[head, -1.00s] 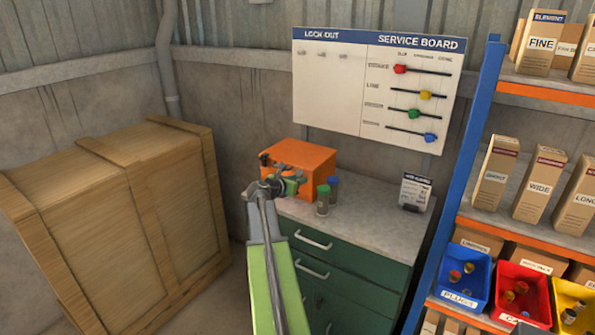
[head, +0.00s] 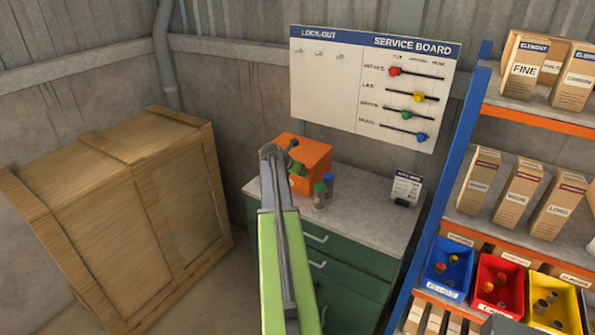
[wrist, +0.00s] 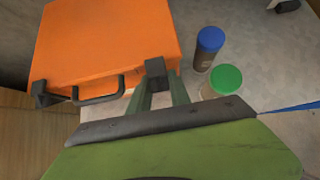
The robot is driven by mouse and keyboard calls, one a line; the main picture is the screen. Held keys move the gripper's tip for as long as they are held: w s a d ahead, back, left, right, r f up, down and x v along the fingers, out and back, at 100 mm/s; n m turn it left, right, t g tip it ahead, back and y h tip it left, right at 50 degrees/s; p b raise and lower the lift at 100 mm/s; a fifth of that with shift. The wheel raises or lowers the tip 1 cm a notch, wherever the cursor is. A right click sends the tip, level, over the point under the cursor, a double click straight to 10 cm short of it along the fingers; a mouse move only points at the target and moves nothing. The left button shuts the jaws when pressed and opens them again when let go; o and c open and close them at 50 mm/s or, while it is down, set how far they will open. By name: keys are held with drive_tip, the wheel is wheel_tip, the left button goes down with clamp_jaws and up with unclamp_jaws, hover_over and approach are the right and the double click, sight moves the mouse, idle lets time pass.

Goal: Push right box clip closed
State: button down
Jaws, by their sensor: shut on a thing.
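The orange box (head: 303,153) sits on the cabinet's grey top in the head view, partly behind my arm. In the wrist view its orange lid (wrist: 105,40) faces me, with a dark handle (wrist: 100,98) on its front edge. The dark left clip (wrist: 40,95) is at the left front corner. The dark right clip (wrist: 155,70) is at the right front, at the tips of my gripper's fingers. My gripper (wrist: 158,82) is shut on the right clip; its two green fingers reach up to it. The clip's lower part is hidden by the fingers.
A blue-capped jar (wrist: 209,45) and a green-capped jar (wrist: 222,82) stand close to the right of the box. A small card stand (head: 405,188) is farther right on the cabinet top (head: 365,205). A wooden crate (head: 120,210) stands to the left.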

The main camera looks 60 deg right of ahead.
drive_tip(key=shift+d, duration=0.1)
drive_tip(key=c, duration=1.2)
unclamp_jaws()
drive_tip(key=p+v, duration=1.2)
drive_tip(key=v, duration=0.5)
drive_tip(key=shift+a+r, duration=0.1)
drive_tip(key=shift+a, duration=0.2)
